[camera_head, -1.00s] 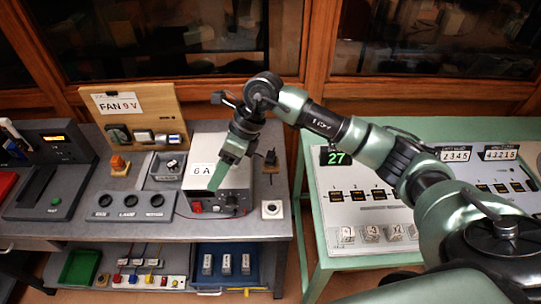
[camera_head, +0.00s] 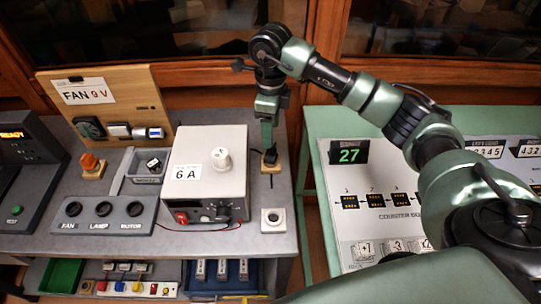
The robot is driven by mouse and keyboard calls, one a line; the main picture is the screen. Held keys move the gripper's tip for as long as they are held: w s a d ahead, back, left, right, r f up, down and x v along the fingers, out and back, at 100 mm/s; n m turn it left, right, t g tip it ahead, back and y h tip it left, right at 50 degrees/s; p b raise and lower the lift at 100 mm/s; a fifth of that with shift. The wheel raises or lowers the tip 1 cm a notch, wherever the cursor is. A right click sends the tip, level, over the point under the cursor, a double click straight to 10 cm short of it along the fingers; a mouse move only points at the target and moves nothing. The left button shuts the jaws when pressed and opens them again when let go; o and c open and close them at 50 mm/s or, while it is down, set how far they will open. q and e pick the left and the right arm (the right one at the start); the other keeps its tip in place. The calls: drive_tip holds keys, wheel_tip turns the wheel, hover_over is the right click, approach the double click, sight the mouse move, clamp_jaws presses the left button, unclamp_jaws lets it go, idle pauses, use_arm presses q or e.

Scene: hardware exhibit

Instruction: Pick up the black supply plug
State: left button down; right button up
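The black supply plug (camera_head: 270,156) sits on a small wooden block (camera_head: 271,168) to the right of the power supply box, near the right end of the grey bench. My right gripper (camera_head: 268,143) points down right above the plug, with its green fingers at the plug's top. The fingers are seen edge-on, so their gap and any grip on the plug cannot be made out. My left gripper is not in view.
The power supply box (camera_head: 203,160), labelled 6 A, stands close left of the plug. A white round-socket block (camera_head: 273,219) lies in front. The wooden FAN 9 V board (camera_head: 110,95) stands at the back left. A green counter table (camera_head: 323,245) is at right.

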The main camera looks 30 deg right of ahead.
sight(271, 151)
drive_tip(key=shift+w+d+f, duration=0.15)
drive_tip(key=shift+w+f, duration=0.05)
drive_tip(key=shift+f, duration=0.4)
drive_tip(key=shift+f+p, duration=0.3)
drive_tip(key=shift+f, duration=0.85)
wheel_tip(271, 151, down, 5)
drive_tip(key=shift+w+r+p, duration=0.1)
drive_tip(key=shift+p, duration=0.95)
clamp_jaws()
